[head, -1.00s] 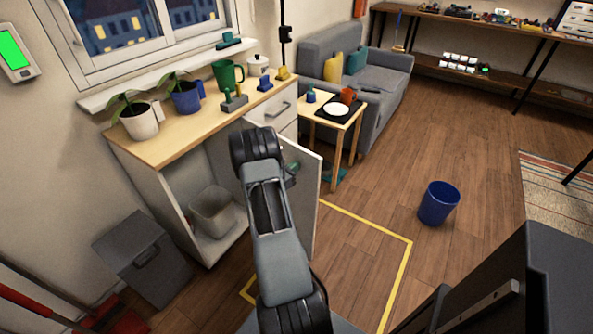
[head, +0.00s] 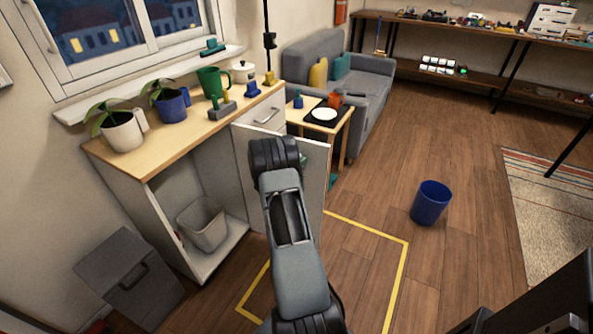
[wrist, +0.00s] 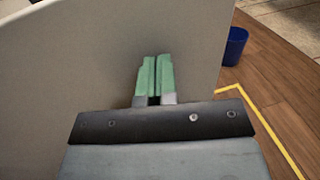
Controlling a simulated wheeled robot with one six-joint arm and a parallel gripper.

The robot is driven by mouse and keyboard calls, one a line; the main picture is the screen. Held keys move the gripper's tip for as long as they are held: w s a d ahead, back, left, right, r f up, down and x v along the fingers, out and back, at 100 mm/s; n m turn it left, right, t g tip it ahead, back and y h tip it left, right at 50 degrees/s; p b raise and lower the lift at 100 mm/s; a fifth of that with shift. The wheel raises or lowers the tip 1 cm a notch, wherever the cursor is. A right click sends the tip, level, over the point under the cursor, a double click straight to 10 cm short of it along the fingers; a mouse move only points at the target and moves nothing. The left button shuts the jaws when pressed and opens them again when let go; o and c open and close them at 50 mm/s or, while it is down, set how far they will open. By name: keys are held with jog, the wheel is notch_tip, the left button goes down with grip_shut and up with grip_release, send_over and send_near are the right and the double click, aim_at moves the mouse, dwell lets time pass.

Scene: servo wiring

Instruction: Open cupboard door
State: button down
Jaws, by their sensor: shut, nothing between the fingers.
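The cupboard (head: 165,165) stands under the window, with its left compartment uncovered. Its white door (head: 315,180) stands wide open, swung out to the right of the opening. My gripper (wrist: 155,75) is shut and empty, with its green fingers together in front of the pale door panel (wrist: 75,55) in the wrist view. I cannot tell whether the fingertips touch the panel. In the head view my arm hides part of the door, and only a bit of green of the gripper (head: 303,160) shows beside it.
A pale bin (head: 203,225) stands inside the cupboard. Potted plants and a green mug (head: 213,82) stand on top. A grey lidded box (head: 130,275) is at the left, and a small table (head: 342,128) is behind the door. A blue bin (head: 431,203) stands on otherwise open floor.

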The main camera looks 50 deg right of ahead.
jog(key=s+a, duration=0.4)
jog(key=a, duration=0.9)
jog(key=shift+p, duration=0.45)
jog(key=s+a+f+m+g+y, duration=0.25)
jog(key=s+m+g+y, duration=0.2)
jog(key=s, duration=0.25)
jog(key=s+a+r+m+g+y+p, duration=0.2)
jog(key=s+a+r+m+y+p, duration=0.1)
jog(key=s+a+r+m+y, duration=0.25)
jog(key=a+r+m+t+y+p, duration=0.4)
jog(key=a+r+t+p, duration=0.1)
jog(key=a+r, duration=0.6)
jog(key=w+a+r+m+t+y+p, duration=0.1)
jog(key=a+r+m+t+y+p, duration=0.3)
jog(key=a+r+p, duration=0.4)
jog(key=a+r, duration=0.4)
jog(key=r, duration=0.4)
jog(key=shift+w+a+r+t, duration=0.15)
jog(key=shift+a+r+t, duration=0.15)
jog(key=shift+t, duration=0.05)
jog(key=shift+d, duration=0.15)
